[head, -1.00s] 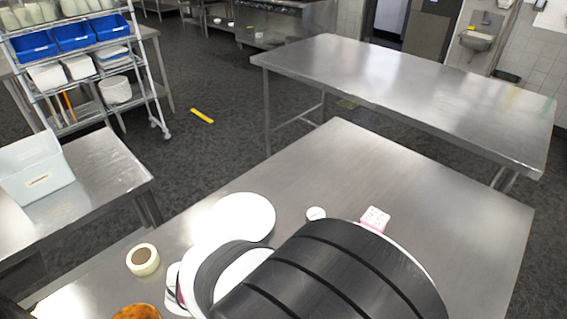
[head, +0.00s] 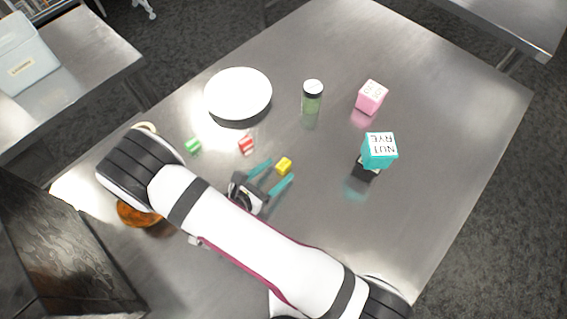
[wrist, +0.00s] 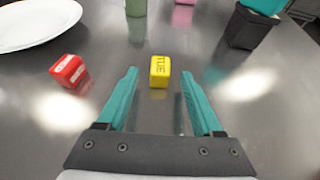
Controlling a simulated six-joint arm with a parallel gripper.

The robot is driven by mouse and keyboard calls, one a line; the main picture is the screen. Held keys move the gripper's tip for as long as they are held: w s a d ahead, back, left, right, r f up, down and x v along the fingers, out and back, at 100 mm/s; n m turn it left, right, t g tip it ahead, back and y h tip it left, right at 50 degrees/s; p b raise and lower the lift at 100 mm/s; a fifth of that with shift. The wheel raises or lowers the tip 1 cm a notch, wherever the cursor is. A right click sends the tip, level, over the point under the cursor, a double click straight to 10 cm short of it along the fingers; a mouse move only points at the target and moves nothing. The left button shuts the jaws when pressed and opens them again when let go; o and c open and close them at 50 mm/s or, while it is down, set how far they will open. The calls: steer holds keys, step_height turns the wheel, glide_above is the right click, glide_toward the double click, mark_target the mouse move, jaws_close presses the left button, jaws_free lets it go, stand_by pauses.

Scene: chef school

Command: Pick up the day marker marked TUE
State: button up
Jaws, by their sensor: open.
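The yellow day marker marked TUE (wrist: 160,72) lies on the steel table, with its lettering on the top face in the wrist view. It also shows as a small yellow block in the head view (head: 284,166). My gripper (head: 276,173) is open, with teal fingers spread on either side of the line to the marker. In the wrist view my gripper (wrist: 162,75) has nothing between its fingers close to the palm, and the marker sits near the level of the fingertips. I cannot tell whether it is between them or just beyond.
A red marker (head: 246,144) and a green marker (head: 193,146) lie to the left. A white plate (head: 238,92), a green jar (head: 312,98), a pink block (head: 371,98) and a teal-topped NUT RYE box (head: 379,151) stand farther back. Bare table lies at right.

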steer(key=shift+x, duration=1.1)
jaws_close()
steer(key=shift+r, duration=0.15)
